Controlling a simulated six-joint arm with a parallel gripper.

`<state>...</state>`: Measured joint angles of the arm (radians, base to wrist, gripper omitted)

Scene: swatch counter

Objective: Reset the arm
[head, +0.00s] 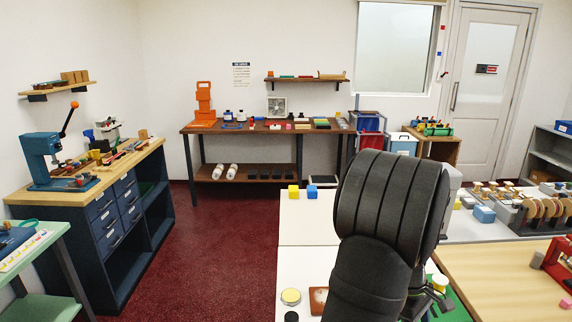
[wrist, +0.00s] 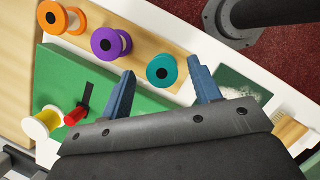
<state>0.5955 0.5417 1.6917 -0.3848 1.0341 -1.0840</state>
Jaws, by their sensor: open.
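My gripper shows in the wrist view (wrist: 160,90) with its two blue fingers apart and nothing between them. It is above the white counter (wrist: 150,15). A teal spool (wrist: 162,70) on a wooden strip lies just beyond the gap between the fingers, and I cannot tell how far below.
Purple (wrist: 103,45) and orange (wrist: 50,17) spools stand along the wooden strip (wrist: 135,43). A green mat (wrist: 70,75) carries yellow (wrist: 40,125) and red (wrist: 75,116) pieces. A brush (wrist: 290,130) is at right.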

